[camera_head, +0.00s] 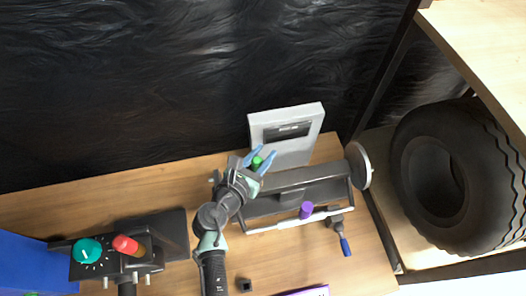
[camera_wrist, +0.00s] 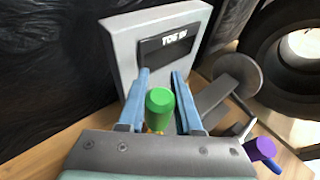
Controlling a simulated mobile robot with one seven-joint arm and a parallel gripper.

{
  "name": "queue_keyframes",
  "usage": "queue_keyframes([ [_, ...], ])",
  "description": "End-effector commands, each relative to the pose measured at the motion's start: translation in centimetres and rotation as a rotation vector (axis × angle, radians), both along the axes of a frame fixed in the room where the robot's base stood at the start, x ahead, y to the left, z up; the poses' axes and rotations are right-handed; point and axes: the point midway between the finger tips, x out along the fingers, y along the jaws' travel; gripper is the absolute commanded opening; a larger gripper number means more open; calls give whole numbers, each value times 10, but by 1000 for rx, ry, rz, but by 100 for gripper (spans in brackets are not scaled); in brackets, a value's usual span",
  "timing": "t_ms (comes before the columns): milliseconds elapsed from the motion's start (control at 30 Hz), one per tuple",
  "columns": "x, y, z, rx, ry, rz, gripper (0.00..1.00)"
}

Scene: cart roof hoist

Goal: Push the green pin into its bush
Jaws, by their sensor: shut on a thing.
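The green pin (camera_head: 256,163) is between the two blue fingers of my gripper (camera_head: 263,157). In the wrist view the green pin (camera_wrist: 160,108) shows its rounded green head, with a bit of yellow at its lower end. The fingers (camera_wrist: 161,98) stand on either side of it, and my gripper is shut on it. Its bush cannot be made out in either view; the pin's lower end is mostly hidden by my gripper.
A grey panel with a dark label (camera_head: 287,131) stands just beyond my gripper. Right of it are a grey bar with a round disc (camera_head: 357,165), a purple knob (camera_head: 306,210) and a blue handle (camera_head: 345,246).

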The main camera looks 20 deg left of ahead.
Motion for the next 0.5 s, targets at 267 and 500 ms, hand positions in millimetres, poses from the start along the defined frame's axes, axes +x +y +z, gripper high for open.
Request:
queue_keyframes([
  [267,0,0,-12,0,-1,0,0],
  [500,0,0,-12,0,-1,0,0],
])
